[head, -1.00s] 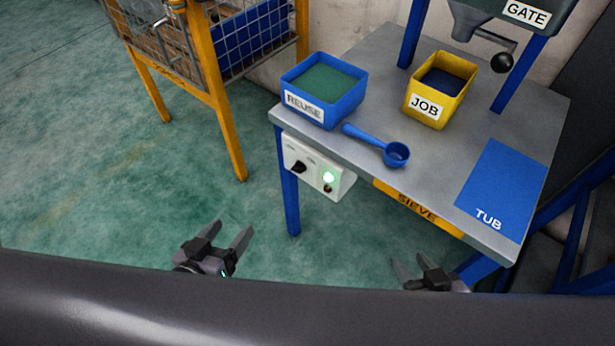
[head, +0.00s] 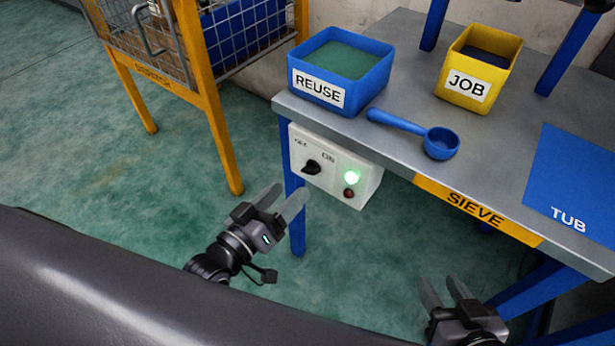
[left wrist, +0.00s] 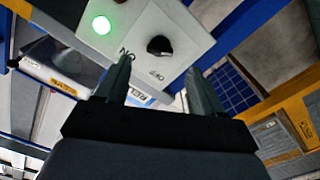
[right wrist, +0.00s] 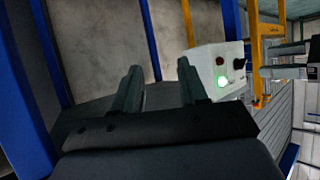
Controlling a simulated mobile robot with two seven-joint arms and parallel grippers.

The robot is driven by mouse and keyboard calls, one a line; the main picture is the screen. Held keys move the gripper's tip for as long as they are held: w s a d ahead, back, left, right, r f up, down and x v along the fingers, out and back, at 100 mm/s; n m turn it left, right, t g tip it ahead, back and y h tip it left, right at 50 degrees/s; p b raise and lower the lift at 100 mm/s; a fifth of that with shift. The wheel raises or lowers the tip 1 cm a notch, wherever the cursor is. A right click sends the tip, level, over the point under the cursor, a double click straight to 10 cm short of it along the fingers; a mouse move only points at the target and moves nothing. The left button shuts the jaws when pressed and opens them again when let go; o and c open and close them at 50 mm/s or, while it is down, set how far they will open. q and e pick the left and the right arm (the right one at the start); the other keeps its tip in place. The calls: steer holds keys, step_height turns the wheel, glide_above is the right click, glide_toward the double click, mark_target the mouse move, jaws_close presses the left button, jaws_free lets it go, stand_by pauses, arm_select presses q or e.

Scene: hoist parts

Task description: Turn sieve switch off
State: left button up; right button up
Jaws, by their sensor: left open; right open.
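The sieve switch is a black rotary knob (head: 312,167) on a white control box (head: 331,185) under the left front edge of the sieve table. Labels for off and on stand above it, and a green lamp (head: 351,177) is lit beside it. The knob also shows in the left wrist view (left wrist: 160,46), just beyond the fingers. My left gripper (head: 281,199) is open and empty, below and left of the box, apart from the knob. My right gripper (head: 444,290) is open and empty, low in front of the table. The box shows in the right wrist view (right wrist: 214,69).
On the grey table (head: 410,137) stand a blue REUSE bin (head: 375,84), a yellow JOB bin (head: 483,69) and a blue scoop (head: 440,143). A blue TUB mat (head: 575,170) lies at right. A yellow-framed mesh cage (head: 207,90) stands left. The floor between is clear.

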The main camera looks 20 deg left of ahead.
mark_target(307, 173)
arm_select(q)
steer(key=shift+b+x, duration=0.75)
steer(key=shift+x, duration=2.4)
steer(key=c, duration=1.1)
